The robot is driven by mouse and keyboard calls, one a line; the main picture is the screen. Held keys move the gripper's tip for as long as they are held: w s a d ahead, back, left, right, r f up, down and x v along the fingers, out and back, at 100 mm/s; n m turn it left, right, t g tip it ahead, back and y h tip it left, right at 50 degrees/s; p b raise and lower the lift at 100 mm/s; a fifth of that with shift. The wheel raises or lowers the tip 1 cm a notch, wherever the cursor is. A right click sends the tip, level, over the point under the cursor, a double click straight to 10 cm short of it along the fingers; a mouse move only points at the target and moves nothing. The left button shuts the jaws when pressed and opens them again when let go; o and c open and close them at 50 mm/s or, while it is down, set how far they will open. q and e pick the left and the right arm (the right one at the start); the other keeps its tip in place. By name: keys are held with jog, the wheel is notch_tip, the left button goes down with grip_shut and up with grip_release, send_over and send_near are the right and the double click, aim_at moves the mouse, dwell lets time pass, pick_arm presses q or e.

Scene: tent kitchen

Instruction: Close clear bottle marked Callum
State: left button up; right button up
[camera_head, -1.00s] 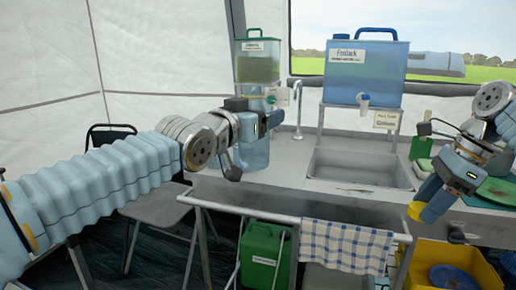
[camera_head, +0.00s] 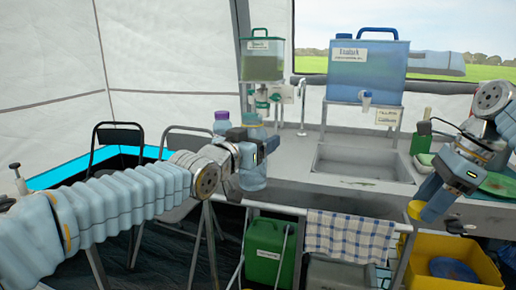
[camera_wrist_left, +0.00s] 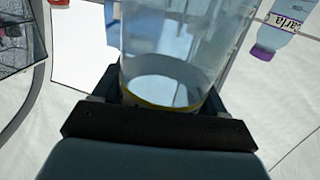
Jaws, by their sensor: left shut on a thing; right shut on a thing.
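My left gripper (camera_head: 244,158) is shut around a clear bluish bottle (camera_head: 254,182), upright near the counter's left end. The bottle also fills the middle of the left wrist view (camera_wrist_left: 178,35), where a yellow band shows near the jaws. No name is readable on it, and I cannot tell whether its top is open. My right gripper (camera_head: 437,217) is at the right, shut on a small yellow thing (camera_head: 415,209), perhaps a cap.
A green dispenser (camera_head: 262,68) and a blue water container (camera_head: 366,70) stand at the back. The sink (camera_head: 362,164) lies between my grippers. A checked towel (camera_head: 350,240) hangs in front. A yellow crate (camera_head: 470,252) is low at right.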

pick_arm(q)
jog(key=w+a+f+n+t+y, duration=0.1)
jog(key=w+a+f, duration=0.15)
jog(key=f, duration=0.65)
jog(key=w+a+f+n+y, duration=0.15)
jog(key=a+f, duration=0.25)
jog(key=f, duration=0.5)
jog(key=s+a+f+n+y, duration=0.2)
jog(key=s+a+f+y, duration=0.1)
jog(key=a+f, duration=0.3)
jog(key=s+a+f+n+t+y, duration=0.1)
jog(key=s+a+f+y, duration=0.2)
jog(key=a+f, duration=0.4)
notch_tip(320, 180, down, 3)
jog(key=shift+a+r+n+t+y, duration=0.2)
jog(key=shift+a+n+t+y, duration=0.1)
jog(key=shift+n+y, duration=0.05)
jog(key=shift+f, duration=0.1)
jog(key=s+d+f+m+g+h, duration=0.2)
jog(key=s+d+f+m+h, duration=0.2)
jog(key=d+f, duration=0.3)
jog(key=s+d+f+m+g+h, duration=0.2)
jog(key=s+d+f+m+h, duration=0.2)
jog(key=d+f+h, duration=0.3)
jog(key=shift+s+d+h, duration=0.15)
jog(key=shift+d+h, duration=0.15)
jog(key=shift+d, duration=0.6)
jog(key=shift+f, duration=0.15)
